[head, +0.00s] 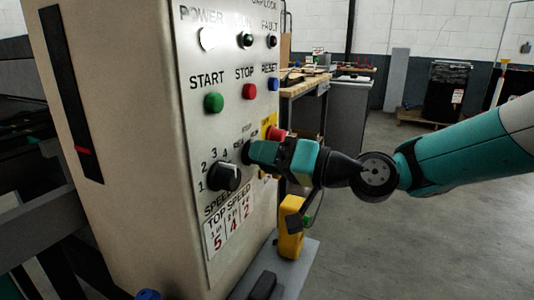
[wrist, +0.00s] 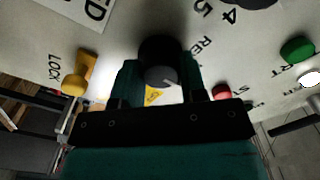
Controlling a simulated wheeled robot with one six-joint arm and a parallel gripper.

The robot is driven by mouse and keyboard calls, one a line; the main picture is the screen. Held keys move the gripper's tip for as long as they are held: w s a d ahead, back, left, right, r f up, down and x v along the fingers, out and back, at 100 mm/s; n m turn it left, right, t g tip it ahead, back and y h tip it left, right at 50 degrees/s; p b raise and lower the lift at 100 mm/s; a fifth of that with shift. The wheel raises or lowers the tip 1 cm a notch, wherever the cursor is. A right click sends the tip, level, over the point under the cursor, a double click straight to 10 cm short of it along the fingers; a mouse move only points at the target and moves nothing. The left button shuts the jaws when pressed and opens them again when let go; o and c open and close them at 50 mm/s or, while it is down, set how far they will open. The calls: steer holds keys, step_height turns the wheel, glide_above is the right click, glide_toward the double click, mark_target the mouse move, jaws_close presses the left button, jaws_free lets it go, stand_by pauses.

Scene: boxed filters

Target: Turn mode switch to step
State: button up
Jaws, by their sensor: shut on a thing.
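The mode switch (wrist: 160,60) is a round black knob on the panel, seen between my gripper's fingers in the wrist view. A short white mark shows on the knob's face, but I cannot tell which label it points to. My gripper (wrist: 160,80) is shut on the knob, one green finger on each side. In the head view my gripper (head: 256,153) reaches the panel from the right and hides most of the switch. The labels around it are partly covered; only the start of a word, "RE", is readable in the wrist view.
The speed knob (head: 225,177) sits left of and below my gripper. Green start (head: 214,103), red stop (head: 249,91) and blue reset (head: 273,84) buttons are above. A red button (head: 276,133) on a yellow plate is close behind my gripper. The floor to the right is open.

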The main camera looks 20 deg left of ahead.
stand_by(0.4)
steer(key=o, duration=0.9)
steer(key=shift+d, duration=0.1)
steer(key=d+b, duration=0.1)
steer(key=d, duration=0.4)
steer(key=s+d+b, duration=0.1)
steer(key=d, duration=0.5)
steer(key=d+b, duration=0.2)
steer(key=d, duration=0.4)
steer(key=shift+s+d, duration=0.15)
steer(key=shift+d, duration=0.05)
